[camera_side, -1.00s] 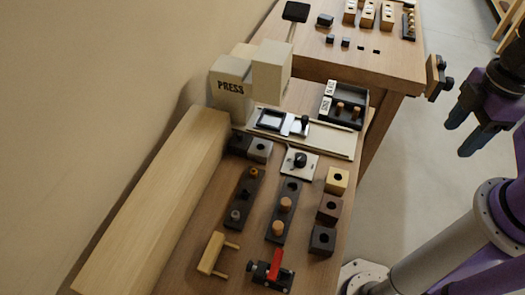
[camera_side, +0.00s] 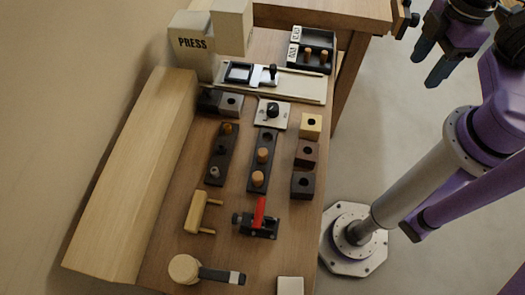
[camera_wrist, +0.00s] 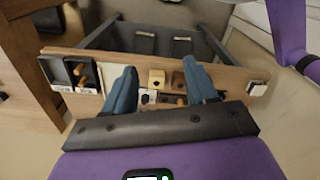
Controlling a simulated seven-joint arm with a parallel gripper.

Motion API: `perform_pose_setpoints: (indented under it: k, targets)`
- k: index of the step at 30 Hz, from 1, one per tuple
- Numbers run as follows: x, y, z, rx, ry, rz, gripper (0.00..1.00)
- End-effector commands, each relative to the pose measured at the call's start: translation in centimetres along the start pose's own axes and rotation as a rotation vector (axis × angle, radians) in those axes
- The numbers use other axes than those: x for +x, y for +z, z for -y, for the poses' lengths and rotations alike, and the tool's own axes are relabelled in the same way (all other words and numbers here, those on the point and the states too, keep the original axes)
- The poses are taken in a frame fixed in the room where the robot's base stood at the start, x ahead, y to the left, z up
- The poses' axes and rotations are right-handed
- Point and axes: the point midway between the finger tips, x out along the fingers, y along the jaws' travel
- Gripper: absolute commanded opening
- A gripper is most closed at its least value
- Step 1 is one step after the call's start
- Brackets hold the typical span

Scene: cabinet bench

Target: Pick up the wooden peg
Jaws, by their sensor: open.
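Several wooden pegs show, and I cannot tell which is meant. Two light wooden pegs (camera_side: 263,155) (camera_side: 257,178) stand upright in the dark middle rack (camera_side: 265,135). A brown peg (camera_side: 227,128) stands in the left dark rack (camera_side: 211,183). My gripper (camera_side: 426,70) is open and empty, raised off the bench's right side, apart from every peg. In the wrist view its blue fingers (camera_wrist: 160,68) are spread, partly hiding the bench items.
Hollow blocks (camera_side: 311,119) line the bench's right edge. A PRESS block (camera_side: 190,48), a sliding panel (camera_side: 300,88), a red-handled clamp (camera_side: 266,228), a wooden handle (camera_side: 194,212) and a round-headed mallet (camera_side: 184,268) crowd the bench. A long timber beam (camera_side: 130,170) runs along the left.

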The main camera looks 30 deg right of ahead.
Motion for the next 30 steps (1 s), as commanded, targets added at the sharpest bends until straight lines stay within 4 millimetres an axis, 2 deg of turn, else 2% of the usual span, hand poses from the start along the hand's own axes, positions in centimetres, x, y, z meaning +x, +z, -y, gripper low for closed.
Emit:
perform_pose_setpoints:
  k: [15, 18, 23, 30]
  targets:
    - [0.0, 0.0, 0.0, 0.001, 0.000, 0.000, 0.55]
    - [0.0, -0.5, -0.2, 0.030, 0.000, 0.001, 0.55]
    - [0.2, -3.3, -0.8, 0.201, 0.001, 0.005, 0.55]
    - [0.7, -9.9, -1.7, 0.614, 0.004, 0.010, 0.55]
